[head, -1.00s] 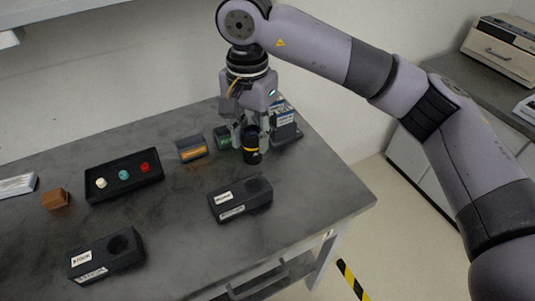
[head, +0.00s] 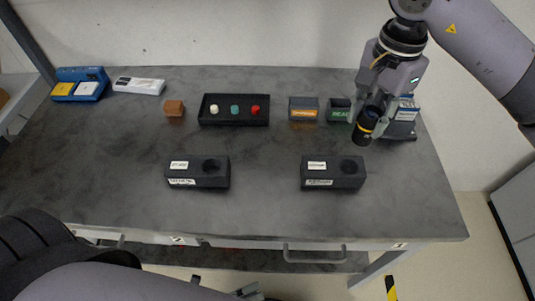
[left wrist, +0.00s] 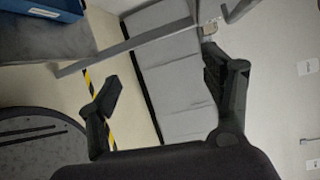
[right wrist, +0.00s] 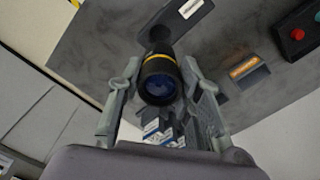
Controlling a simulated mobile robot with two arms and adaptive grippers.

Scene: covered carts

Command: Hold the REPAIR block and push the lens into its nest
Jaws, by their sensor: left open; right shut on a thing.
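The lens (head: 368,125), a black cylinder with a yellow ring, is in my right gripper (head: 366,120), raised at the table's right side. In the right wrist view the fingers (right wrist: 160,88) close on both sides of the lens (right wrist: 158,78). Two black blocks with round holes and white labels lie on the table: a left block (head: 190,176) and a right block (head: 325,177). Their labels are too small to read surely, so I cannot tell which is REPAIR. Both holes look empty. My left gripper (left wrist: 165,95) is open and empty, over the floor at the table's front.
A black tray (head: 234,120) with white, teal and red knobs stands at the back middle. An orange-labelled box (head: 304,109), a green-labelled box (head: 339,110) and a brown block (head: 174,109) stand near it. Blue-and-white boxes (head: 403,118) stand behind my right gripper. The table's front is clear.

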